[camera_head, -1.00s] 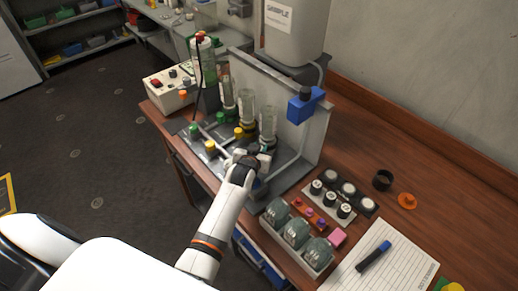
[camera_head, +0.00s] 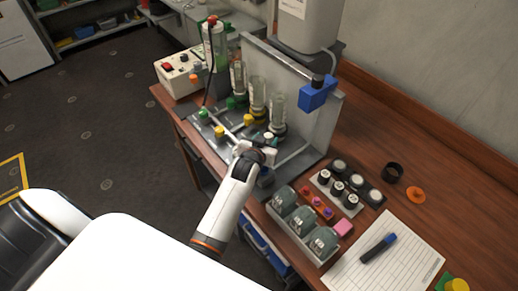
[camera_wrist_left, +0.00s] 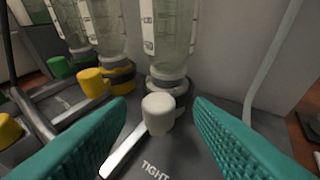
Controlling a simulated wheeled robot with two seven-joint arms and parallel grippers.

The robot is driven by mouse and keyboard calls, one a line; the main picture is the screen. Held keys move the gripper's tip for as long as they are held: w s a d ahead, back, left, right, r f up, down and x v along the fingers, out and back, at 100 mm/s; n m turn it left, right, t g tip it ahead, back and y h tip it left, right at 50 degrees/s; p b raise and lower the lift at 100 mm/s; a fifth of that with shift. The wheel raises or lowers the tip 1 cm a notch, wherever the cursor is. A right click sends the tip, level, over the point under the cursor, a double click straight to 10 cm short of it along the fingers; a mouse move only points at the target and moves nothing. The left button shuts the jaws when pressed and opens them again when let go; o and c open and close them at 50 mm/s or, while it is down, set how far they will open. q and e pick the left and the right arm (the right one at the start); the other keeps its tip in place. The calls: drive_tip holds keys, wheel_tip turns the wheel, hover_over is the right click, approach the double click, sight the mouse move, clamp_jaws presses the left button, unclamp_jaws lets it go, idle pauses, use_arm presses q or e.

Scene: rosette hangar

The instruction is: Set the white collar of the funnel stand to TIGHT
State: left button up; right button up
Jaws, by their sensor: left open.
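The funnel stand (camera_head: 318,120) is a grey frame with an upright panel, holding clear glass funnels in a row. In the left wrist view, the white collar (camera_wrist_left: 168,84) is around the neck of the nearest funnel (camera_wrist_left: 165,35). Its white knob (camera_wrist_left: 158,112) stands in front, between and beyond my teal fingertips. The word TIGHT (camera_wrist_left: 155,170) is on the grey base below the knob. My left gripper (camera_wrist_left: 158,115) is open, with a finger on each side and visible gaps to the knob. In the head view my left gripper (camera_head: 264,148) largely hides the collar. My right gripper is not in view.
Yellow knobs (camera_wrist_left: 92,83) and a green knob (camera_wrist_left: 58,67) stand left of the white one. A blue clamp (camera_head: 317,93) is on the panel.

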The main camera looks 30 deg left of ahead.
use_arm(q)
drive_tip(key=v, duration=0.8)
drive_tip(key=shift+b, duration=0.3)
